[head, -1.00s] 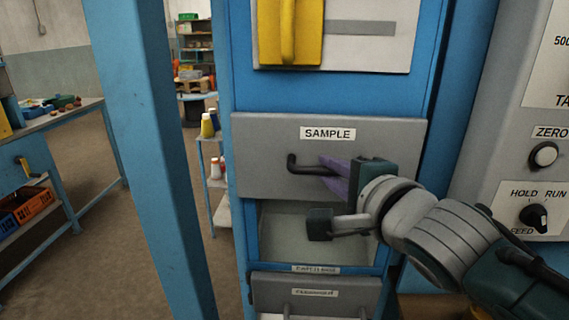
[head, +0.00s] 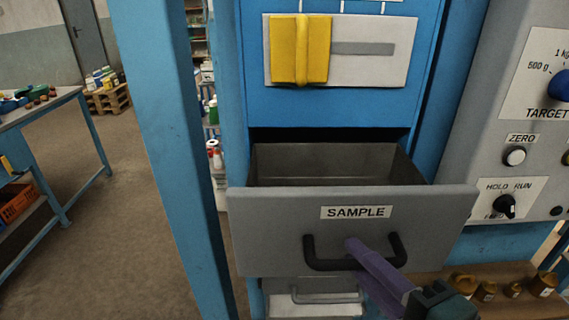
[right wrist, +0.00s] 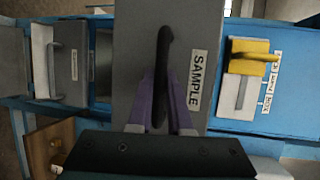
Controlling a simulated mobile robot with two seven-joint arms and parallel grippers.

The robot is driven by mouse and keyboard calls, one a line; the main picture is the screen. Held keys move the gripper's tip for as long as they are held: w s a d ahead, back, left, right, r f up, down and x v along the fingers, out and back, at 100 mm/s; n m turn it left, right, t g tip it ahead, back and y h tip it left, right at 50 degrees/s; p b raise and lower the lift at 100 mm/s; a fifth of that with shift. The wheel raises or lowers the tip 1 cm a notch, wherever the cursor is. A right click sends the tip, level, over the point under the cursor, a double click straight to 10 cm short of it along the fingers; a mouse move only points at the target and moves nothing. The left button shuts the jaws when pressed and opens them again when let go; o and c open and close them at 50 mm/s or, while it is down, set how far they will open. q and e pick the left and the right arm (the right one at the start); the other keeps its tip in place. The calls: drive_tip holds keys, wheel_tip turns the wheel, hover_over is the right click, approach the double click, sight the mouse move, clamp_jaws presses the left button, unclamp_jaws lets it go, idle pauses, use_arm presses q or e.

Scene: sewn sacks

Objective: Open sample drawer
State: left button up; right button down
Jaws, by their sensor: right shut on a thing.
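The grey sample drawer (head: 275,225) is pulled out of the blue cabinet in the head view, and its inside looks empty. Its front bears a SAMPLE label and a black bar handle (head: 325,265). My right gripper (head: 352,245), with purple fingers, is shut on the handle at its middle. The right wrist view shows the handle (right wrist: 162,70) between the purple fingers (right wrist: 160,92), with the drawer front (right wrist: 135,60) close ahead. My left gripper is not in view.
A yellow slider (head: 300,50) is on the white plate above the drawer. A lower drawer (head: 315,297) sits beneath. A blue post (head: 170,150) stands close at the left.

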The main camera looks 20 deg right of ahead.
drive_tip(key=shift+s+a+p, duration=0.15)
drive_tip(key=shift+s+a, duration=0.05)
drive_tip(key=shift+s, duration=0.5)
drive_tip(key=shift+s+a+p, duration=0.1)
drive_tip(key=shift+s+a, duration=0.1)
drive_tip(key=shift+s, duration=0.55)
drive_tip(key=shift+s+a+p, duration=0.15)
drive_tip(key=shift+s+a, duration=0.05)
drive_tip(key=shift+s, duration=0.5)
drive_tip(key=c, duration=0.8)
unclamp_jaws()
drive_tip(key=shift+c, duration=0.2)
drive_tip(key=b+v, duration=0.2)
drive_tip(key=v, duration=0.8)
drive_tip(key=shift+w, duration=0.1)
